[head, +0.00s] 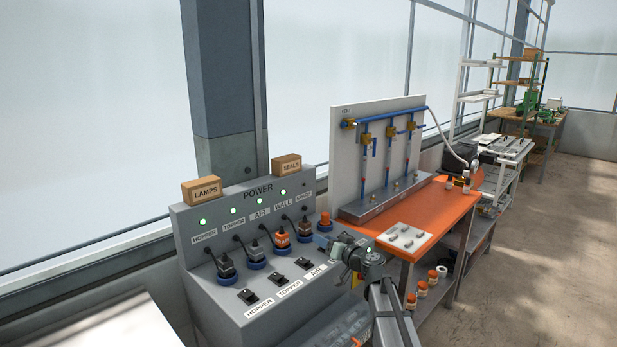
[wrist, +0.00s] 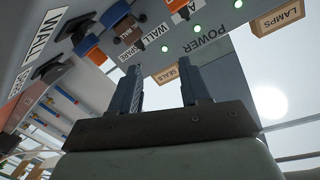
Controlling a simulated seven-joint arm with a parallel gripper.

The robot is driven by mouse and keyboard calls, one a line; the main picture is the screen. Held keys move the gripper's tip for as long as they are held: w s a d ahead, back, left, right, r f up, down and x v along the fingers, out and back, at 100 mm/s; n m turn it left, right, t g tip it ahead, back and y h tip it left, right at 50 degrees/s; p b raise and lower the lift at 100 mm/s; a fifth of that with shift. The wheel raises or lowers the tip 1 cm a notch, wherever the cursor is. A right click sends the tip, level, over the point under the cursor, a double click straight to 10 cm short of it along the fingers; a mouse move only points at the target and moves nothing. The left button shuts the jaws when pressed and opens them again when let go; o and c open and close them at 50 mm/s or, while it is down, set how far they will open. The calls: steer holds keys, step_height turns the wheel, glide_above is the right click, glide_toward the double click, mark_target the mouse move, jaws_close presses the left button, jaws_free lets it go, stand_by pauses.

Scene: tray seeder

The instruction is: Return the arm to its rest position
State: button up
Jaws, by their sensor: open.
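My gripper (head: 325,241) is at the right end of the grey power panel (head: 226,296), close to the orange and blue connector (head: 325,222) at the SPARE end. My arm reaches in from the bottom right of the head view. In the wrist view the two dark fingers (wrist: 160,90) stand apart with nothing between them. The panel's face shows tilted behind them, and the gap between fingers and panel is hard to judge.
Plugs with cables sit in the panel's sockets under lit green lamps. LAMPS (head: 216,190) and SEALS (head: 286,167) boxes stand on its top edge. Right of my arm is an orange bench (head: 440,207) with an upright pipe board (head: 345,150). The floor farther right is clear.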

steer(key=d+f+m+g+h, duration=0.25)
steer(key=d+f+m, duration=0.45)
steer(key=d+f, duration=1.05)
steer(key=s+d+f+m+g+h, duration=0.1)
steer(key=s+d+f+m, duration=0.15)
steer(key=d+f, duration=0.2)
steer(key=s+d+f+m+g+h, duration=0.1)
steer(key=s+d+f+g, duration=0.1)
steer(key=s+d+f, duration=0.3)
steer(key=s+a+f+n+g, duration=0.1)
steer(key=s+a+f+g, duration=0.3)
steer(key=s+f, duration=0.45)
steer(key=s+a+f+n+g+h, duration=0.1)
steer(key=s+a+f, duration=0.5)
steer(key=s, duration=0.4)
steer(key=s+a+f+n+g, duration=0.1)
steer(key=s+a+f+g, duration=0.25)
steer(key=s+f, duration=0.55)
steer(key=s+a+f+n+g+h, duration=0.1)
steer(key=s+f+n+g+h, duration=0.1)
steer(key=s, duration=1.2)
steer(key=s+a+f+n+g+h, duration=0.1)
steer(key=s+f+n+g+h, duration=0.1)
steer(key=s, duration=1.3)
steer(key=shift+f+n+g+h, duration=0.35)
steer(key=shift+n+g+h, duration=0.2)
steer(key=shift+g, duration=0.65)
